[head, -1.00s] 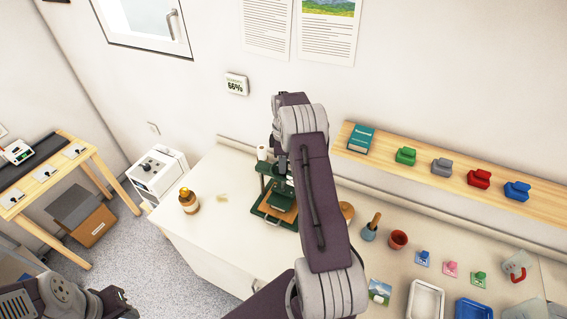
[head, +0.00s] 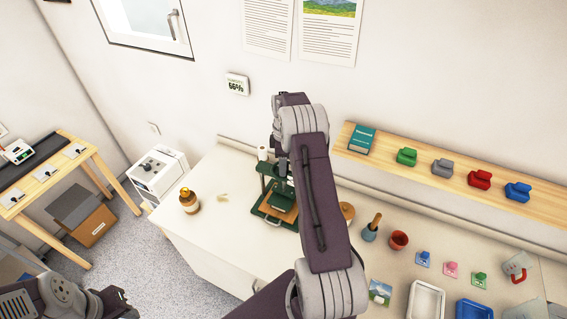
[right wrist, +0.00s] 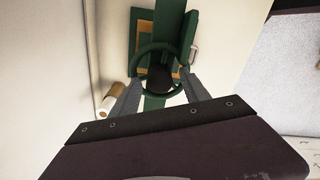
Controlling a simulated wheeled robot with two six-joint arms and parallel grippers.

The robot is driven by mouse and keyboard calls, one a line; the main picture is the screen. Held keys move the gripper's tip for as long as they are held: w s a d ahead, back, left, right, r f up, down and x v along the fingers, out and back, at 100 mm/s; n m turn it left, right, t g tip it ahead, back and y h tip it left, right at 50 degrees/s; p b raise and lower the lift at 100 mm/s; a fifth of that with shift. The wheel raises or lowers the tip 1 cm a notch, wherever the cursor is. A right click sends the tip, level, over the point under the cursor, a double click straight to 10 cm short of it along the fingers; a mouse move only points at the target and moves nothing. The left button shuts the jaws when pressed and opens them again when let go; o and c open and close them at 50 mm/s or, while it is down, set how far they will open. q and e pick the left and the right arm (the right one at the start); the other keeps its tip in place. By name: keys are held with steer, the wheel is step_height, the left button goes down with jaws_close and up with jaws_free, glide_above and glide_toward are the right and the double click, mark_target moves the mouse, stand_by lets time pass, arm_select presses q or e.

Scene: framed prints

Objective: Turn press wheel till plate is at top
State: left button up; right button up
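The green press (head: 267,209) stands on the white counter, partly hidden behind my right arm. Its brown bed (head: 285,209) shows under the dark green plate (head: 283,189). In the right wrist view the round green press wheel (right wrist: 134,62) with a dark hub is seen from above. My right gripper (right wrist: 162,80) has one finger at each side of the wheel's rim and appears shut on it across its width. In the head view my right arm hides the wheel. My left gripper (head: 122,301) is at the lower left, away from the counter; its fingers are unclear.
A shelf (head: 400,172) runs along the wall.

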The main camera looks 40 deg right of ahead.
step_height(320, 180, up, 8)
steer(key=shift+b, duration=1.2)
steer(key=shift+r, duration=0.55)
